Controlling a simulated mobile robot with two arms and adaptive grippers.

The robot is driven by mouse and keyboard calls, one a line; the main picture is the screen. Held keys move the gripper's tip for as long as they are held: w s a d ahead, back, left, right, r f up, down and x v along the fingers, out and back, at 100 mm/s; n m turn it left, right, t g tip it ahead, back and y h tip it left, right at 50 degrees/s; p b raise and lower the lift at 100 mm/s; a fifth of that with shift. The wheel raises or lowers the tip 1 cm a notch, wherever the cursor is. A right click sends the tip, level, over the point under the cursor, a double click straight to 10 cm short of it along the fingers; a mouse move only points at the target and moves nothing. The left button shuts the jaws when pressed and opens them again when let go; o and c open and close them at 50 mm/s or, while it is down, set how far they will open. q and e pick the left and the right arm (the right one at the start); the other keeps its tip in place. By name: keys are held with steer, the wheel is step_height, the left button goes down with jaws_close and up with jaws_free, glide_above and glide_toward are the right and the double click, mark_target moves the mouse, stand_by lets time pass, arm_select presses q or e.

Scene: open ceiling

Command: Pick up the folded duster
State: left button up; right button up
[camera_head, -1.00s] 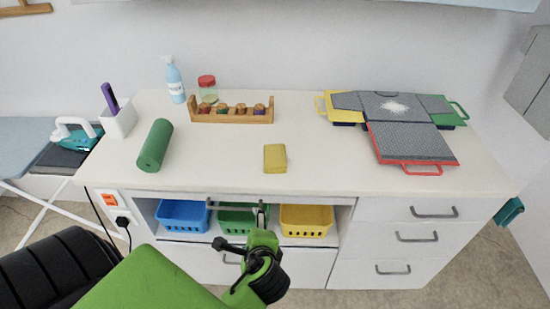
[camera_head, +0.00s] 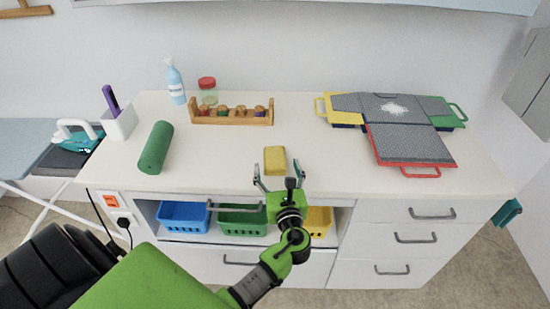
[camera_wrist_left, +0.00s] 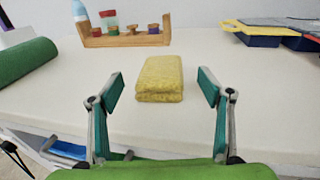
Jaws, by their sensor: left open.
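The folded duster (camera_head: 275,160) is a yellow cloth block lying flat near the front edge of the white counter, around its middle. In the left wrist view the duster (camera_wrist_left: 160,78) lies ahead, centred between the fingers. My left gripper (camera_head: 277,175) is open and empty at the counter's front edge, just short of the duster. Its teal-padded fingers show wide apart in the left wrist view (camera_wrist_left: 160,90), not touching the cloth. My right gripper is in neither view.
A green roll (camera_head: 156,148) lies to the left. A wooden rack with spools (camera_head: 231,115) stands behind the duster. A folding board with coloured handles (camera_head: 408,140) lies at the right. Coloured baskets (camera_head: 184,217) sit on the shelf below. The counter around the duster is clear.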

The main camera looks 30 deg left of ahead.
mark_target(275, 156)
arm_select(q)
steer(key=p+x, duration=0.1)
steer(key=x, duration=0.5)
steer(key=shift+d, duration=0.15)
steer(key=c, duration=1.3)
